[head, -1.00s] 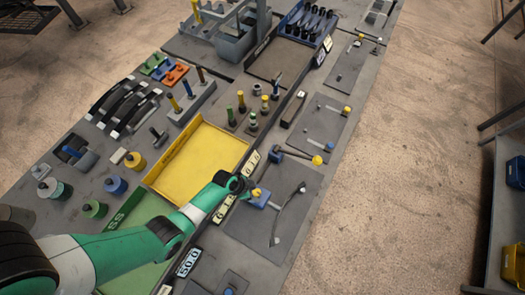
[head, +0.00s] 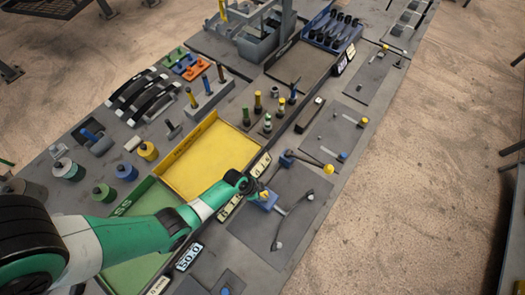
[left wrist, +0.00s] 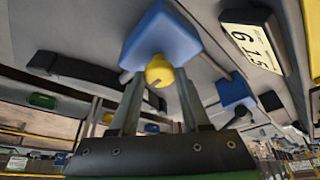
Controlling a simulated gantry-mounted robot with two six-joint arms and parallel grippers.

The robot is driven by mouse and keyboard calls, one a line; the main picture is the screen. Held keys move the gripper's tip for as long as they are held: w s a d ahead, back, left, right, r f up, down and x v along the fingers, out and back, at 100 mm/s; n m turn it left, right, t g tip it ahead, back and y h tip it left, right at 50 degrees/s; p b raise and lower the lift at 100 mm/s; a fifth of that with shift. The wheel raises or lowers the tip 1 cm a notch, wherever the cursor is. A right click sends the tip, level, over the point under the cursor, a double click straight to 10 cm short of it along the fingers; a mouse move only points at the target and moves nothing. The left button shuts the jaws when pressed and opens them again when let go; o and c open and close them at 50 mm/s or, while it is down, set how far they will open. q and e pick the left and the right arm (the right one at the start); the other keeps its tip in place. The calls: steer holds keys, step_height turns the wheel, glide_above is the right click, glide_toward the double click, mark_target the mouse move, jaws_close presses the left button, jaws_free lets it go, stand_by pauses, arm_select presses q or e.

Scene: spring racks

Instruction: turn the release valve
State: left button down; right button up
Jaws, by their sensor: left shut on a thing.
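The likely release valve is a blue block (head: 267,202) with a yellow knob (head: 262,195), on a grey panel at the front right of the bench. In the left wrist view the blue block (left wrist: 160,36) is close ahead, and the yellow knob (left wrist: 159,71) sits between my fingertips. My left gripper (left wrist: 160,82) is shut on the yellow knob; in the head view the left gripper (head: 258,190) partly covers it. A short grey rod (head: 281,211) shows just right of the block. My right gripper is not in view.
A yellow tray (head: 172,177) and number plates (head: 188,257) are to the left.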

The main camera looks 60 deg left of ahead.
arm_select(q)
steer(key=shift+n, duration=0.3)
steer(key=shift+d+n+y+p, duration=0.1)
steer(key=shift+n+y+p, duration=0.4)
steer(key=shift+n, duration=0.5)
steer(key=n+y, duration=0.1)
steer(key=n, duration=0.1)
steer(key=shift+d+n, duration=0.1)
steer(key=shift+n, duration=0.2)
steer(key=shift+n+t+y, duration=0.3)
steer(key=shift+n+y, duration=0.1)
steer(key=shift+n, duration=0.4)
steer(key=n+y, duration=0.1)
steer(key=n, duration=0.1)
steer(key=shift+d+f+n+b, duration=0.1)
steer(key=shift+n+b, duration=0.2)
steer(key=shift+n, duration=0.1)
steer(key=shift+n+y, duration=0.3)
steer(key=shift+n, duration=0.6)
steer(key=n+g+y+p, duration=0.1)
steer(key=n, duration=0.2)
steer(key=shift+w+d+g, duration=0.1)
steer(key=shift+g, duration=0.2)
steer(key=shift+n+g+y, duration=0.3)
steer(key=shift+n+g, duration=0.2)
steer(key=shift+n, duration=1.2)
